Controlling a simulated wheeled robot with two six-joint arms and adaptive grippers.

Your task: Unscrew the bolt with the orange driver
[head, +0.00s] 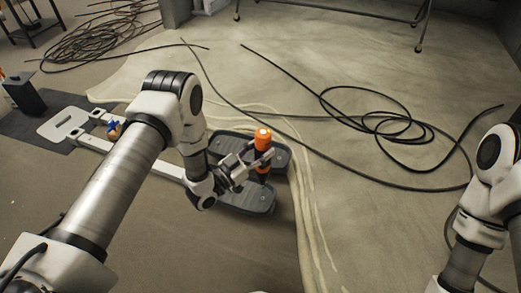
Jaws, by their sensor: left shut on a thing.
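The orange driver (263,139) stands about upright over the dark grey pedal-like plates on the floor. The dark plates (245,198) belong to a machine part with a white bar (165,171). The bolt cannot be made out; the driver's tip and the gripper cover that spot. My right arm shows at the right edge, but its gripper is out of view.
Black cables (375,122) lie looped on the floor behind and to the right. A white frame with a handle (62,125) lies on a dark mat at left. A dark container (25,93) stands there. Floor at front centre is clear.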

